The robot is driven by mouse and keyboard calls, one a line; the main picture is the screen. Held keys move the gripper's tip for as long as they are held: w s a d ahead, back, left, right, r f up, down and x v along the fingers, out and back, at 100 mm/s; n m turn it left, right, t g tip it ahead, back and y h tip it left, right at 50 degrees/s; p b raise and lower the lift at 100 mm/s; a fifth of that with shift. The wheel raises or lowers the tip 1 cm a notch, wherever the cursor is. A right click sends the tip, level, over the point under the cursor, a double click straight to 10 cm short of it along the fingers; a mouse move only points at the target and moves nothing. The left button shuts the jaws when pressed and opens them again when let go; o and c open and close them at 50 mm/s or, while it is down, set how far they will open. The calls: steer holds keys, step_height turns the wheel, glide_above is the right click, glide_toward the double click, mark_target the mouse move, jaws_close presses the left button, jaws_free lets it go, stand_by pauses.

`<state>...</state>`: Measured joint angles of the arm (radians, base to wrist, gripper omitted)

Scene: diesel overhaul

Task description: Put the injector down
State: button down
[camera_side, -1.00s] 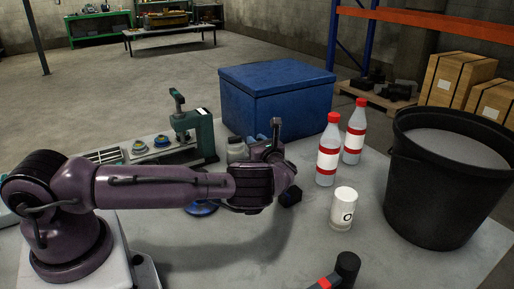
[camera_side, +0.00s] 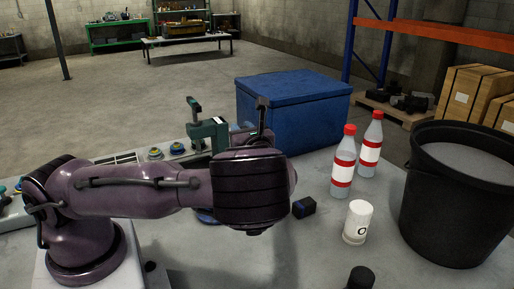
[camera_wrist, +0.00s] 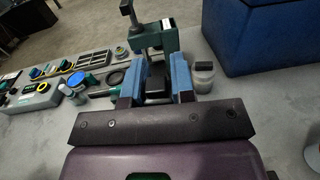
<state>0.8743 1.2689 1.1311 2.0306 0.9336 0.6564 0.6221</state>
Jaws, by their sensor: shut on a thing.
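My gripper (camera_wrist: 155,82) shows in the wrist view as two blue fingers in front of a dark crossbar. It is shut on a dark piece (camera_wrist: 157,88) between the fingers, which I take to be the injector; only a small part of it shows. A green stand with an upright post (camera_wrist: 160,40) is just beyond the fingers. In the side view my wrist hides the fingers and most of what they hold. The green stand (camera_side: 207,130) shows there behind my arm. I cannot tell how high the held piece is above the table.
Left are a slotted tray (camera_wrist: 94,60) and blue-topped parts (camera_wrist: 80,80). The blue chest (camera_side: 300,110), two red-capped bottles (camera_side: 344,165), a white canister (camera_side: 357,222) and a black bucket (camera_side: 455,205) stand right. A dark block (camera_side: 304,207) is near my wrist.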

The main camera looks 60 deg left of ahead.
steer(key=shift+s+d+r, duration=0.1)
steer(key=shift+s+r, duration=0.05)
steer(key=shift+s, duration=0.05)
steer(key=shift+d, duration=0.2)
steer(key=shift+m+t, duration=0.3)
steer(key=shift+t, duration=0.2)
steer(key=d+f, duration=0.2)
steer(key=f, duration=0.1)
steer(key=shift+s+d+f, duration=0.2)
steer(key=shift+s+f, duration=0.05)
steer(key=shift+s, duration=0.15)
steer(key=s+d+f+m+t+h, duration=0.1)
steer(key=d+m+t+h, duration=0.55)
steer(key=d, duration=0.45)
steer(key=d+f+m+t+h, duration=0.1)
steer(key=d+m+t+h, duration=0.4)
steer(key=d+t, duration=0.45)
step_height(320, 180, down, 7)
steer(key=d+g, duration=0.1)
steer(key=g, duration=0.1)
steer(key=shift+d, duration=0.35)
steer(key=shift+s+f, duration=0.1)
steer(key=shift+f, duration=0.15)
steer(key=c, duration=1)
jaws_free()
steer(key=shift+m, duration=0.25)
steer(key=shift+o, duration=0.2)
